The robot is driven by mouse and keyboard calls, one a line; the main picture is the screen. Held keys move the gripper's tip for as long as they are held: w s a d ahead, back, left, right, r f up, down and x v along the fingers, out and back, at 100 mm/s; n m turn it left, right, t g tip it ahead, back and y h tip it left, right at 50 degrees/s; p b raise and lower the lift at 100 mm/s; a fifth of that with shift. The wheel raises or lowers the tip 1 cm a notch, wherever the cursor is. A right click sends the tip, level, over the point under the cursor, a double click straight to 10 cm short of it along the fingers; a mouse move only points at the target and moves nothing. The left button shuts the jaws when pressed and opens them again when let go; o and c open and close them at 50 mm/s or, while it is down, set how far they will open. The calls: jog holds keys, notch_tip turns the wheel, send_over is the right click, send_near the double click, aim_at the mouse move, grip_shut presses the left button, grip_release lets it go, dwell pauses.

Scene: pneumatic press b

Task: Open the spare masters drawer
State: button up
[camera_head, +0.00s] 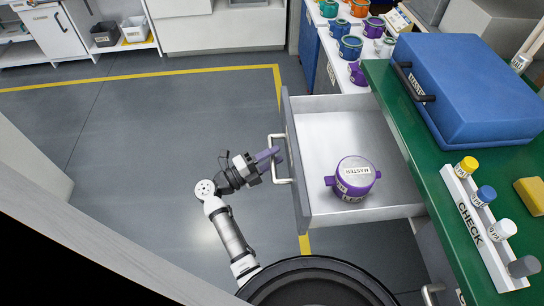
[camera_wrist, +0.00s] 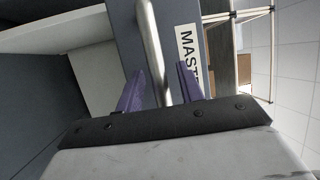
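The drawer (camera_head: 360,128) is pulled well out from under the green-topped bench. My gripper (camera_head: 268,155) is at the handle. In the wrist view its two purple fingers (camera_wrist: 160,88) are apart, one on each side of the bar, with small gaps showing. Whether either finger touches the bar cannot be told.
The green bench (camera_head: 425,165) carries a blue case (camera_head: 480,85) and a CHECK rack (camera_head: 478,232) with several small bottles. Coloured pots (camera_head: 350,47) stand on a shelf behind the drawer. Clear grey floor (camera_head: 150,130) with a yellow line lies left of the drawer.

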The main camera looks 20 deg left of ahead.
jog(key=b+v, duration=0.4)
jog(key=v, duration=0.9)
jog(key=shift+s+a, duration=0.25)
jog(key=shift+s, duration=0.05)
